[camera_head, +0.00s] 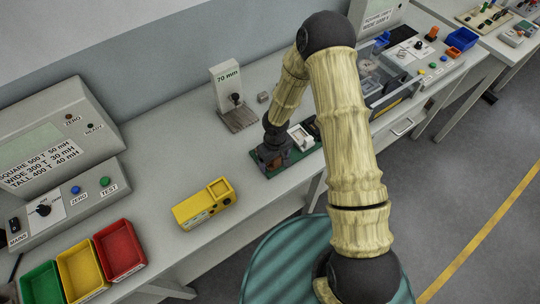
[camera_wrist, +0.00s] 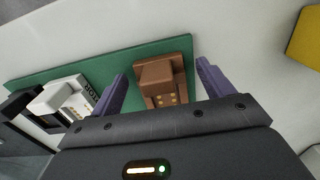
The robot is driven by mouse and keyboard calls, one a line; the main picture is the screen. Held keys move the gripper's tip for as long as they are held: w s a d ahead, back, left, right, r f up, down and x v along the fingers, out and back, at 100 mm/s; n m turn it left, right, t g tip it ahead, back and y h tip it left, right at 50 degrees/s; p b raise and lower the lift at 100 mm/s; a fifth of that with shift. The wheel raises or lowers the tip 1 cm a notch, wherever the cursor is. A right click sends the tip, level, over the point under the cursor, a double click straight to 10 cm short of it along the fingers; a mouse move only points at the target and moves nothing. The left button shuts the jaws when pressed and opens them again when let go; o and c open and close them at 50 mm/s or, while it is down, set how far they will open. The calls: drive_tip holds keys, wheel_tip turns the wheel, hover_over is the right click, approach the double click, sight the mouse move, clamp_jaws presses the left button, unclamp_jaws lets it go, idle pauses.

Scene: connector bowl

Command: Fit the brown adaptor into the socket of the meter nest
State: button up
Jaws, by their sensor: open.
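The brown adaptor (camera_wrist: 163,84) lies at the right end of a green board in the wrist view, with small gold contacts on its near side. My gripper (camera_wrist: 161,70) is open, with one purple finger on each side of the adaptor and a gap on both sides. In the head view my gripper (camera_head: 272,154) is low over the green board and mostly hides the adaptor. A yellow unit (camera_head: 190,212), which looks like the meter nest, stands on the bench left of the board. It has a square recess in its top. Its edge also shows in the wrist view (camera_wrist: 306,38).
A white adaptor (camera_wrist: 65,97) and a black part (camera_wrist: 18,108) sit left of the brown one on the green board (camera_wrist: 110,62). Red (camera_head: 120,250), yellow and green bins stand front left. Bench between board and yellow unit is clear.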

idle(0.5)
drive_tip(key=c, duration=1.2)
wheel_tip(320, 180, up, 10)
drive_tip(key=shift+b, duration=0.55)
